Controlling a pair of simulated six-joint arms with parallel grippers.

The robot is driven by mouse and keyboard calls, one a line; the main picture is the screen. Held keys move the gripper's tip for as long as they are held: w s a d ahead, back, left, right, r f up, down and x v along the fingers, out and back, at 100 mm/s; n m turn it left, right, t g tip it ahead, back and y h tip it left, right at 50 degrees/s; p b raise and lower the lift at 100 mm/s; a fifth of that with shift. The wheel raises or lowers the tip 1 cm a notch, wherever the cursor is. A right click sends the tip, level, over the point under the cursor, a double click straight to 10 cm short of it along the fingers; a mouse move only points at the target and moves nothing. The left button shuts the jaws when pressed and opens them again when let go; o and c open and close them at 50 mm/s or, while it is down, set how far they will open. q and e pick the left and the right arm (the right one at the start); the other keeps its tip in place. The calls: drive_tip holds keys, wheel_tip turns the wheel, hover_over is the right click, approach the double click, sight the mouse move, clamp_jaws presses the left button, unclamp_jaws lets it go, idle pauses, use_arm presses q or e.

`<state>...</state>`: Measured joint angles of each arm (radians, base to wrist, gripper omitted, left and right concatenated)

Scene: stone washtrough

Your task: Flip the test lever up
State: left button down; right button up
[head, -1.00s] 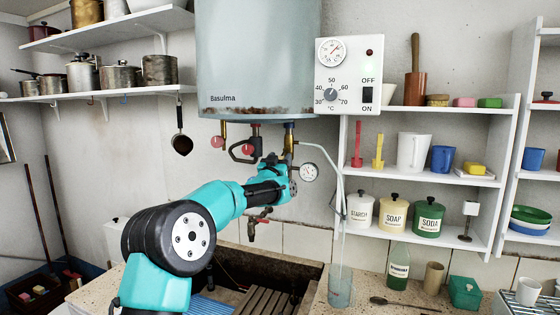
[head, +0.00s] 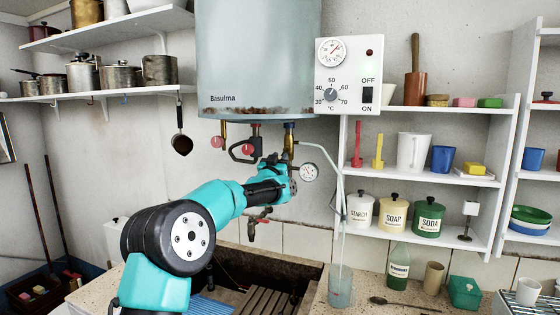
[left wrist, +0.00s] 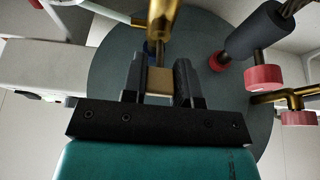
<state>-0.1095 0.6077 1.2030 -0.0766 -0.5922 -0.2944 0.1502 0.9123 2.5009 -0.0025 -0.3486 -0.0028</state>
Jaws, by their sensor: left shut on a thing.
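My left gripper (head: 287,172) is raised to the brass valve fitting (head: 289,138) under the grey boiler (head: 258,60), and its fingers are largely hidden by my own wrist in the head view. In the left wrist view, the two dark fingers (left wrist: 158,76) are shut on a small tan, brass-coloured piece, which I take to be the test lever (left wrist: 159,86). It lies just below the brass pipe (left wrist: 164,28) in that picture. The lever's angle is hard to tell. My right gripper is not in view.
A pale tube runs down to a clear beaker (head: 340,287) on the stone edge. A red-handled tap (head: 257,222) is below.

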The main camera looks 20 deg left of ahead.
use_arm(q)
drive_tip(key=shift+r, duration=0.15)
drive_tip(key=shift+s+a+r+g, duration=0.15)
drive_tip(key=shift+r+g, duration=0.25)
drive_tip(key=shift+g, duration=0.7)
drive_tip(key=shift+r+g, duration=0.1)
drive_tip(key=shift+g, duration=0.2)
drive_tip(key=c, duration=0.9)
unclamp_jaws()
drive_tip(key=s, duration=0.5)
drive_tip(key=s+f, duration=0.1)
drive_tip(key=s, duration=0.5)
drive_tip(key=s+f, duration=0.1)
drive_tip(key=s, duration=0.5)
drive_tip(key=shift+s+f, duration=0.15)
drive_tip(key=shift+f, duration=0.1)
